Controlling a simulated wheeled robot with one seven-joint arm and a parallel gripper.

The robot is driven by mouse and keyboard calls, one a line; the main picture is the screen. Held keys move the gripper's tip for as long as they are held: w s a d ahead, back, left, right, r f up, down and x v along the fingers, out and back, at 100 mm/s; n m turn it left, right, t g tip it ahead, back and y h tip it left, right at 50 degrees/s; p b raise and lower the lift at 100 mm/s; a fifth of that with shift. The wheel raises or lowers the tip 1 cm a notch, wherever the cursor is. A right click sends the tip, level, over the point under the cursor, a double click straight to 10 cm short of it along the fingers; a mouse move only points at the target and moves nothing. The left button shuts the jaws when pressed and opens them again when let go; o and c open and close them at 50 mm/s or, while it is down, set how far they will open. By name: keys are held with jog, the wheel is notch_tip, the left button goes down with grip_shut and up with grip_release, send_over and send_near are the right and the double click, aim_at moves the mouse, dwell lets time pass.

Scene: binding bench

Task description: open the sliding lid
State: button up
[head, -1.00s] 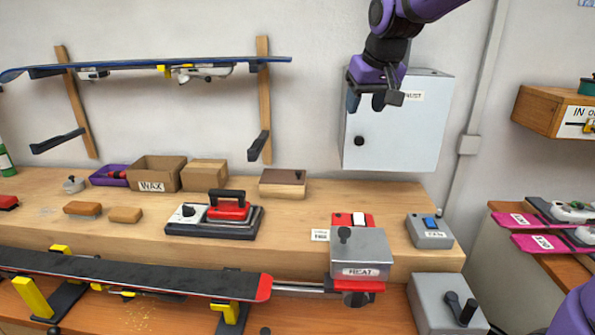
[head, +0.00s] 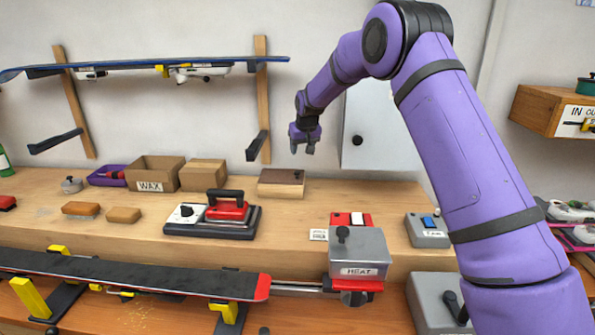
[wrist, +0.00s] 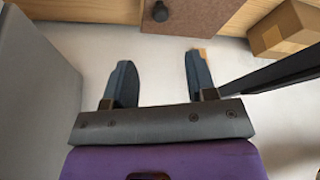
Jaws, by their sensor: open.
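A small wooden box (head: 270,190) with a dark brown lid (head: 283,176) stands at the back of the bench. The lid looks closed, and a small dark knob sits near its right end.
A cardboard box (head: 204,175) stands left of the wooden box. A black rack bracket (head: 257,147) juts from the wall left of my gripper. A grey wall cabinet (head: 365,140) is close on the right. An iron (head: 228,208) and a HEAT unit (head: 358,252) stand nearer.

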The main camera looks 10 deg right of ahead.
aim_at(297, 171)
jog(key=x, duration=1.1)
jog(key=shift+w+f, duration=0.2)
jog(key=shift+f, duration=0.1)
jog(key=shift+c, duration=0.5)
